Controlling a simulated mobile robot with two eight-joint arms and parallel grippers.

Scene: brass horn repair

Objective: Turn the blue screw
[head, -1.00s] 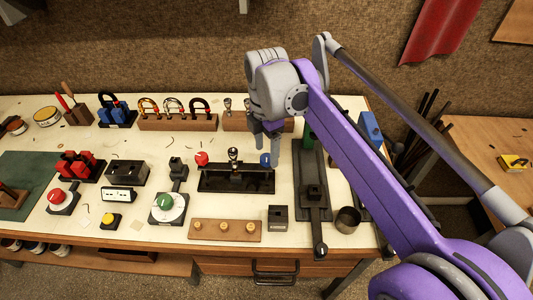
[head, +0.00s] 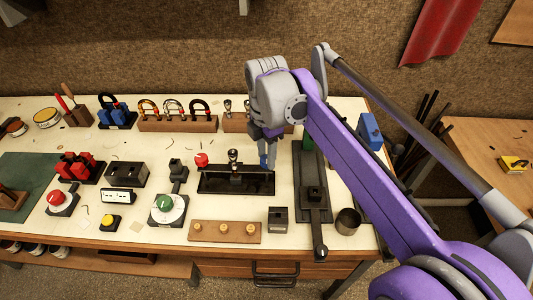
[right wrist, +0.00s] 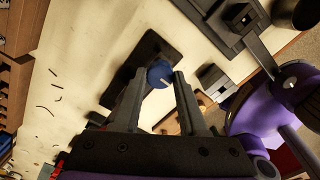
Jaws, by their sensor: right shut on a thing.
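The blue screw (right wrist: 159,73) has a round blue head with a pale mark and stands at the right end of a black tray-like block (head: 222,184). In the head view only a bit of its blue head (head: 263,160) shows between my fingers. My right gripper (head: 267,154) points down onto it. In the right wrist view the two fingertips (right wrist: 160,80) lie on either side of the blue head, shut on it. A red ball-headed screw (head: 201,160) stands at the block's left end, and a dark upright part (head: 233,157) stands between them. My left gripper is out of view.
A black clamp-like fixture (head: 313,192) stands close to the right of the block. A wooden strip with brass knobs (head: 225,240) lies in front. A grey box (head: 278,219) and metal cup (head: 347,220) stand front right.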

